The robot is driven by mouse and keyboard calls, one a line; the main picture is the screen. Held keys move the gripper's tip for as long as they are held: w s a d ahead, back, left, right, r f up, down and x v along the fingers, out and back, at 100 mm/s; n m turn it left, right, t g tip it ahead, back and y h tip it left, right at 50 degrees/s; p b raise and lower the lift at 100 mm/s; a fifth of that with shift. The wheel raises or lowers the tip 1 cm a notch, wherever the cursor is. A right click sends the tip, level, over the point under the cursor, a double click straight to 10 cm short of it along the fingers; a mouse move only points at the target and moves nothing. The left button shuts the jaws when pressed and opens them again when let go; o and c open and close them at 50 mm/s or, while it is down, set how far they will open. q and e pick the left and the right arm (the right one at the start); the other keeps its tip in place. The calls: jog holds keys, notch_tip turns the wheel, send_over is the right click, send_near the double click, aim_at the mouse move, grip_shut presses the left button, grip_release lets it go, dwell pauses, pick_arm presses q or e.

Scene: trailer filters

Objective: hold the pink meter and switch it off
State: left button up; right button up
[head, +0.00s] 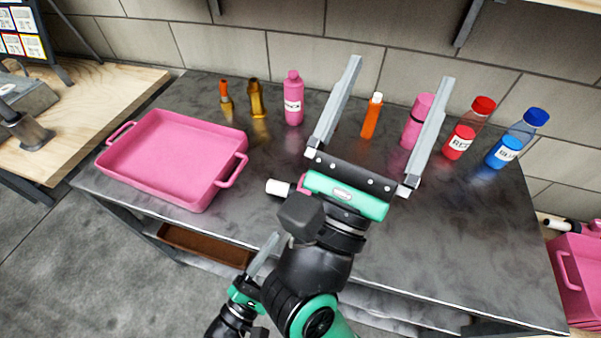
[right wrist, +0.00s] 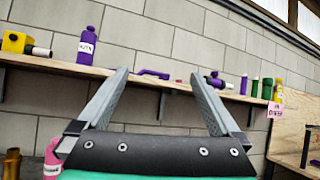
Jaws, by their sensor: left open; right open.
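A small pink object with a white cylindrical end (head: 279,187) lies on the dark table, mostly hidden behind my right gripper's palm; it may be the pink meter. I cannot make out its switch. My right gripper (head: 401,70) is open and empty, its two long fingers spread above the table toward the back wall. It also shows open in the right wrist view (right wrist: 161,78). My left gripper (head: 266,256) is low, in front of the table's front edge, partly hidden by my right arm; one finger shows clearly, and nothing is seen in it.
A pink tray (head: 165,155) stands at the table's left. A pink crate (head: 575,285) is at far right. A wall shelf (right wrist: 60,66) holds several items.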

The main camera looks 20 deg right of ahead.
jog(key=w+a+f+g+y, duration=0.1)
jog(key=a+f+g+y, duration=0.2)
jog(key=f, duration=0.6)
jog(key=w+a+f+n+g+y, duration=0.1)
jog(key=a+f+y, duration=0.25)
jog(key=f, duration=0.55)
jog(key=w+a+f+g+y, duration=0.15)
jog(key=f+y, duration=0.25)
jog(key=f, duration=0.5)
jog(key=x, duration=1.1)
jog(key=shift+f, duration=0.1)
pick_arm(q)
jog(key=shift+c, duration=0.3)
pick_arm(e)
jog(key=c, duration=1.3)
pick_arm(q)
grip_shut()
